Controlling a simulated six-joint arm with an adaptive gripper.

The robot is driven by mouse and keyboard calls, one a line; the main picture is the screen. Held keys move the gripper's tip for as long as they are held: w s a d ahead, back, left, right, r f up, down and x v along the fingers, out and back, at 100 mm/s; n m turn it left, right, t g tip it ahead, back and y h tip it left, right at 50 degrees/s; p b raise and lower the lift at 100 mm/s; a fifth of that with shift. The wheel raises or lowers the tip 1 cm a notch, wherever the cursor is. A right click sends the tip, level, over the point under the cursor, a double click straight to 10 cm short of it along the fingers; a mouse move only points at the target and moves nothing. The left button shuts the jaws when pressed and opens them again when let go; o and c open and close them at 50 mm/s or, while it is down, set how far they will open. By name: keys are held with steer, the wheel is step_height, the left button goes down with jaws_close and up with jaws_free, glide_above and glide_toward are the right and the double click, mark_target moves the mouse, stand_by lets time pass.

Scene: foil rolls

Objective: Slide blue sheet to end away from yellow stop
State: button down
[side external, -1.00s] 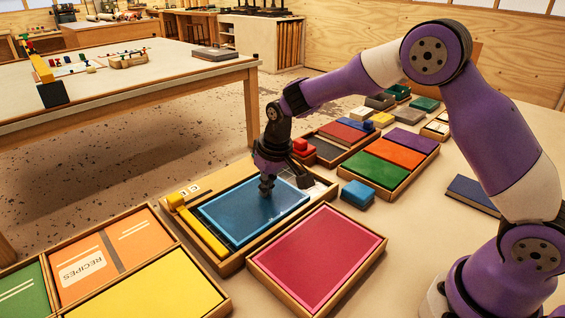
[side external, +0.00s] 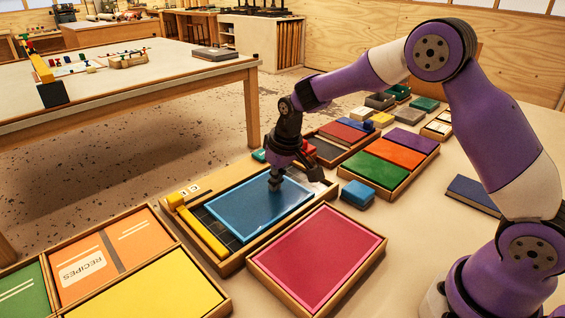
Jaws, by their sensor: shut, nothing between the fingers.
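The blue sheet (side external: 255,212) lies flat in a shallow wooden tray (side external: 232,264). The yellow stop (side external: 202,233) is a bar along the tray's left end. A strip of dark gridded floor (side external: 222,231) shows between the stop and the sheet, so the two are apart. My gripper (side external: 275,184) is shut and empty, pointing down at the far right part of the sheet. Its tips appear to touch the sheet's surface. The tray's far right end is partly hidden behind my gripper.
A tray with a pink-red sheet (side external: 318,255) stands close in front. Blue blocks (side external: 358,194) and a tray of green, orange and purple panels (side external: 388,160) lie to the right. A tray with orange and yellow panels (side external: 150,290) stands at the left.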

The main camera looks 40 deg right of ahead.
mark_target(295, 179)
steer(key=shift+d+f, duration=0.1)
steer(key=shift+d, duration=0.95)
steer(key=shift+d, duration=0.1)
steer(key=shift+d, duration=1.4)
steer(key=shift+d, duration=0.1)
steer(key=shift+d, duration=0.85)
